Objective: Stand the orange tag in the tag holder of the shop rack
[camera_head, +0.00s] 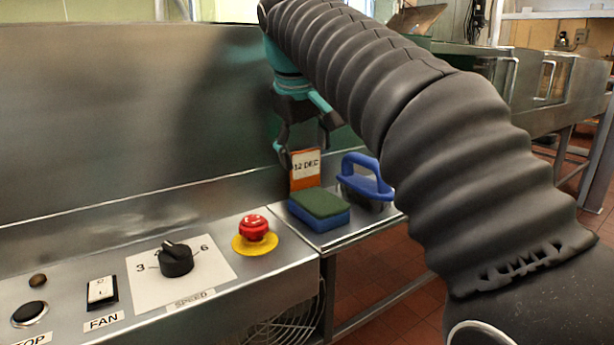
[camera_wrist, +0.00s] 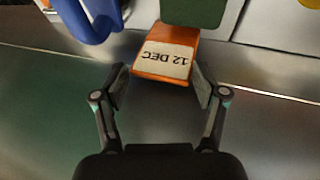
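The orange tag (camera_head: 305,172), with a white "12 DEC" label, stands nearly upright behind the sponge on the metal ledge. In the wrist view the tag (camera_wrist: 164,54) is just ahead of my fingertips, with its label upside down. My gripper (camera_head: 304,155) reaches down from above with one finger on either side of the tag. In the wrist view my gripper (camera_wrist: 161,82) is open, its fingertips close to the tag's two side edges, with no clear grip visible. I cannot make out the tag holder or the shop rack in either view.
A green and blue sponge (camera_head: 320,210) lies against the tag's front. A blue-handled brush (camera_head: 366,180) stands to the right. A red stop button (camera_head: 254,228) and a control panel with a speed knob (camera_head: 176,259) are at the left. A tall metal wall (camera_head: 130,110) rises behind.

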